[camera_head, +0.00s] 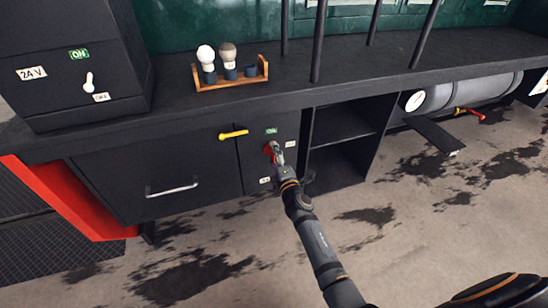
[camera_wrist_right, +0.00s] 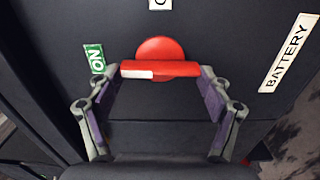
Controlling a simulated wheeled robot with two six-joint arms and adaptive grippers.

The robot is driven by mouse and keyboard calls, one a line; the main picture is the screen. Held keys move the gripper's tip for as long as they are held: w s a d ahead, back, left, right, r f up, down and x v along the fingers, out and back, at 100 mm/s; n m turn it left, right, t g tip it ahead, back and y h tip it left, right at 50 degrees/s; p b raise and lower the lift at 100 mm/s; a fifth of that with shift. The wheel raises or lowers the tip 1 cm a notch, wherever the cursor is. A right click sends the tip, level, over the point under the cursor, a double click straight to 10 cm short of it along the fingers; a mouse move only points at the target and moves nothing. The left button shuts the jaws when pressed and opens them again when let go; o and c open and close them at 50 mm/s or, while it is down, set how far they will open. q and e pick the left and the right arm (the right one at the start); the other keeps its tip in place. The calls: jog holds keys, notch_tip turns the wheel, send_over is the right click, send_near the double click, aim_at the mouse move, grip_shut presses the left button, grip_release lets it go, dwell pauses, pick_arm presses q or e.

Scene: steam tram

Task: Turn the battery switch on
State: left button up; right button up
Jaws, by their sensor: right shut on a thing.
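The battery switch (camera_head: 268,150) is a red round knob with a bar handle on the dark cabinet front. In the right wrist view the switch (camera_wrist_right: 160,49) shows its bar with a white mark at one end. That white end points toward the green ON label (camera_wrist_right: 94,59). My right gripper (camera_head: 279,157) is at the switch, and in the wrist view its fingers (camera_wrist_right: 163,72) press on both ends of the bar. A BATTERY label (camera_wrist_right: 288,55) lies on the opposite side from ON. A label at the top edge is cut off. My left gripper is not in view.
A 24 V box (camera_head: 75,75) and a wooden rack (camera_head: 232,83) stand on the counter. Open shelves (camera_head: 340,128) lie to the right.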

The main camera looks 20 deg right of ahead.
jog(key=shift+f, duration=0.1)
dwell(0.5)
jog(key=o, duration=1.1)
jog(key=shift+s, duration=0.15)
jog(key=s, duration=1.1)
jog(key=shift+s+d, duration=0.2)
jog(key=shift+s, duration=0.2)
